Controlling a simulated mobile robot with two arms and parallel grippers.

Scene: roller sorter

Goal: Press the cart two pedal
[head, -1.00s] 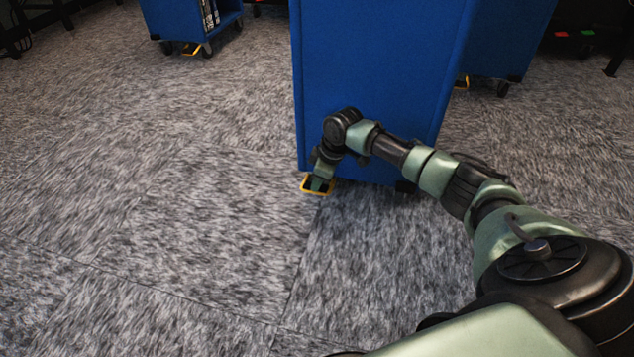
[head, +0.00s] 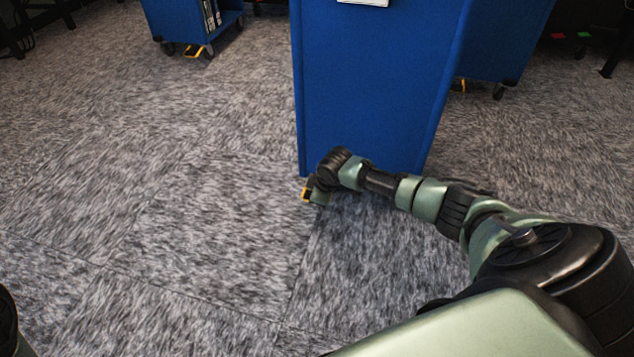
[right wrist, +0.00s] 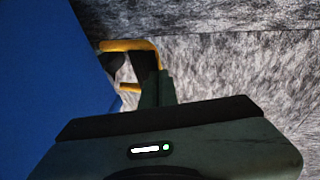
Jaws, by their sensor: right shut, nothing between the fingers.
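A tall blue cart (head: 378,85) stands in the middle of the head view. Its white label (head: 363,2) is cut off at the top edge, so I cannot read its number. A yellow-framed pedal (head: 305,193) sits low at its near left corner, mostly hidden behind my right gripper (head: 318,198). In the right wrist view the yellow frame (right wrist: 128,45) and dark pad show beside the cart's blue side. My right gripper (right wrist: 158,88) is shut and empty, its fingertips at the pedal. Whether they touch or press it I cannot tell. My left gripper is not in view.
Another blue cart (head: 195,22) with a yellow pedal (head: 193,52) stands at the back left. A third blue cart (head: 505,45) stands behind on the right. Small red and green floor items (head: 570,36) lie at the far right. The grey carpet (head: 150,200) on the left is clear.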

